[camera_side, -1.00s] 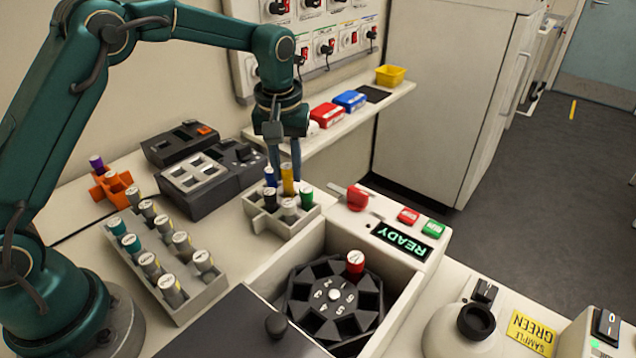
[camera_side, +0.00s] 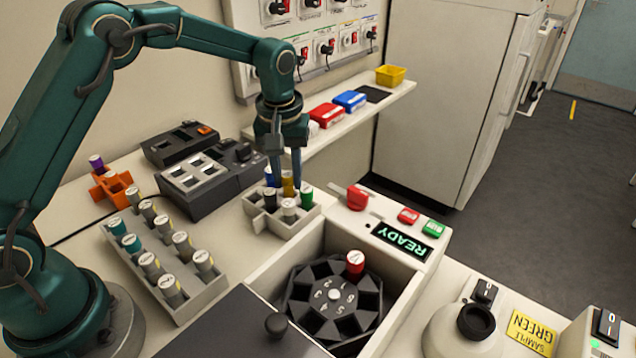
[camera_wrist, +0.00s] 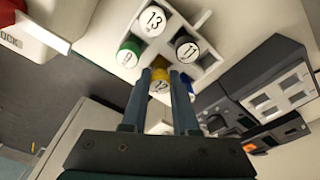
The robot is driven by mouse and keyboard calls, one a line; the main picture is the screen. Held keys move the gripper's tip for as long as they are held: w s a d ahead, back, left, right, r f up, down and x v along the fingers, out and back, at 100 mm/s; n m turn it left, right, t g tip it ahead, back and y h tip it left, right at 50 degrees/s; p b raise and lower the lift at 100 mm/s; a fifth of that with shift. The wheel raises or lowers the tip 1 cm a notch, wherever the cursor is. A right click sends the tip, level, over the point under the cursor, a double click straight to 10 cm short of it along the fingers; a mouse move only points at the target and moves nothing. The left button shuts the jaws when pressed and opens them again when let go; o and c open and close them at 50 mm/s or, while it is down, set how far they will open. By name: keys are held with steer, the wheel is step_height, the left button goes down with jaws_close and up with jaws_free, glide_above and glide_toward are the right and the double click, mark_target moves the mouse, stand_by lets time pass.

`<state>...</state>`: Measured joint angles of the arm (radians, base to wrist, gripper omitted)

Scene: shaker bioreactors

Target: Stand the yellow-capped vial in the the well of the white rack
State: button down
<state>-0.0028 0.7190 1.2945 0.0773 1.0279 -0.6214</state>
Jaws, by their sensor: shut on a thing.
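The yellow-capped vial, marked 12, is between my gripper's fingers in the side view (camera_side: 287,181) and in the wrist view (camera_wrist: 160,75). My gripper (camera_side: 287,174) is shut on it, pointing down over the back of the white rack (camera_side: 297,226). The vial looks upright at the rack's back well. The fingers and front vials hide its lower part, so I cannot tell how deep it sits. The rack also shows in the wrist view (camera_wrist: 202,20). It holds a green-capped vial (camera_side: 306,195), a blue-capped one (camera_side: 269,175), a black-capped one (camera_side: 269,195) and a white-topped one (camera_side: 289,206).
A grey rack of several vials (camera_side: 205,299) stands at the left. A dark block device (camera_side: 205,205) is behind it. An orange holder (camera_side: 112,190) has a purple-capped vial. In front is an open bay with a black rotor (camera_side: 300,297) holding a red-capped vial (camera_side: 355,262).

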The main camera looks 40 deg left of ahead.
mark_target(288, 171)
steer(key=shift+f, duration=0.4)
steer(key=c, duration=0.6)
jaws_free()
steer(key=shift+r, duration=3.5)
